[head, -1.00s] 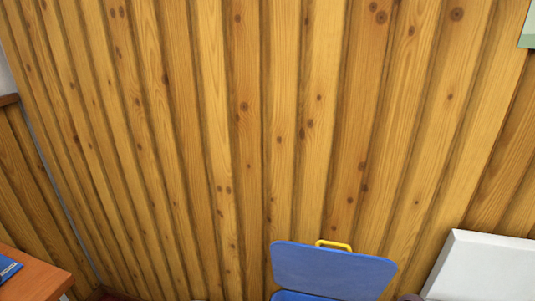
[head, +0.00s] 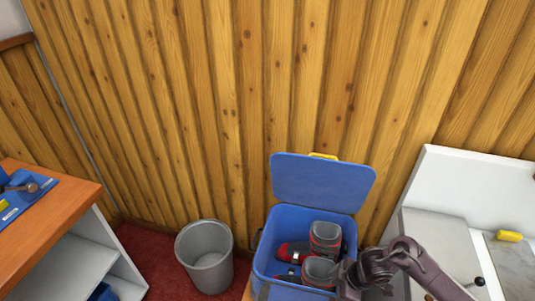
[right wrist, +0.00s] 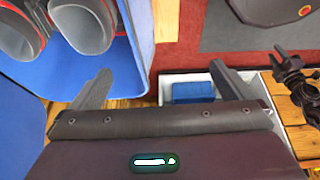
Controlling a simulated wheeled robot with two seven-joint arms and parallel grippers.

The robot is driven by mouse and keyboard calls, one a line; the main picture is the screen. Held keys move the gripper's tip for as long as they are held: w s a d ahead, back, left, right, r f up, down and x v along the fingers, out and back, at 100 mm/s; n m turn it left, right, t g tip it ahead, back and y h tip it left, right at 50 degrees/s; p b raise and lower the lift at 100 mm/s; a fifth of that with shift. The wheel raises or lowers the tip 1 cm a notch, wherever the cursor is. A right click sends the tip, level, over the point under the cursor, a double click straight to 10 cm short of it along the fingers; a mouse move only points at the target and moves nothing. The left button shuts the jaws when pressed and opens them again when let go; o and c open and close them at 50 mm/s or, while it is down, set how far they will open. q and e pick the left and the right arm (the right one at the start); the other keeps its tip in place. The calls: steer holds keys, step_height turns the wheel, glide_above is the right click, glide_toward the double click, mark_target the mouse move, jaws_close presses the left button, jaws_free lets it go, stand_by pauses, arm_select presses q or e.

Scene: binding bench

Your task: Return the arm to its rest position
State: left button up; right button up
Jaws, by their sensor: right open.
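My right gripper (right wrist: 160,82) is open in the right wrist view, its two dark fingers spread with nothing held between them. It is beside a blue box (right wrist: 122,62), which fills the left of that view. In the head view my right arm comes in at the lower right, close to the right side of the box (head: 262,255). The box's blue lid (head: 322,184) stands open.
A grey bin (head: 205,258) stands on red floor left of the box. An orange-topped bench (head: 70,208) is at far left. A white machine (head: 455,180) with a yellow part (head: 509,236) stands at right.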

steer(key=a+r+m+t, duration=0.35)
steer(key=a+r, duration=0.35)
steer(key=a, duration=0.3)
steer(key=s+d+r+m+g+h, duration=0.1)
steer(key=s+d+r+m+h, duration=0.3)
steer(key=s+d+r+m, duration=0.8)
step_height(320, 180, down, 34)
steer(key=s+a+n+g+b, duration=0.1)
steer(key=s+n+g+b, duration=0.1)
steer(key=n+b, duration=0.15)
arm_select(q)
step_height(320, 180, down, 8)
steer(key=b, duration=0.4)
steer(key=shift+w, duration=0.45)
arm_select(e)
steer(key=s+d+f, duration=0.1)
steer(key=s+f, duration=0.9)
steer(key=f, duration=0.1)
steer(key=s+d+f, duration=0.2)
steer(key=s+f, duration=0.8)
steer(key=f, duration=0.2)
steer(key=shift+s+d+f+m+g, duration=0.25)
steer(key=shift+s+f+m+g, duration=0.05)
steer(key=shift+g, duration=0.05)
